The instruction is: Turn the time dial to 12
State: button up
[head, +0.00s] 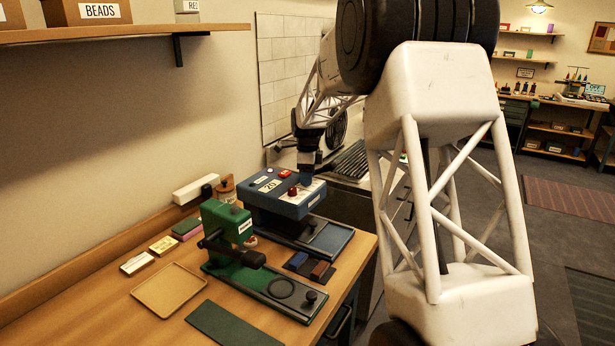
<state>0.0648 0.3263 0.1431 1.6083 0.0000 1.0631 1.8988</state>
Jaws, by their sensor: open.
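The blue press machine (270,203) stands on the wooden table, and a small display (268,186) on its sloped top reads what looks like 20. A red button (286,173) sits at the back of its top. A small dark red knob (293,191), which looks like the time dial, stands on the right part of the panel. My gripper (306,180) hangs down just behind and right of this knob, open, close above the panel. The finger tips are small and dark here, and I cannot tell whether they touch the panel. The dial's marks are too small to read.
A green press (228,230) stands in front of the blue machine. A tan tray (168,289), a dark green mat (233,325) and small boxes (137,263) lie on the table. A shelf (130,32) hangs above left.

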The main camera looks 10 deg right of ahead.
jog(key=shift+f, duration=0.1)
jog(key=c, duration=0.9)
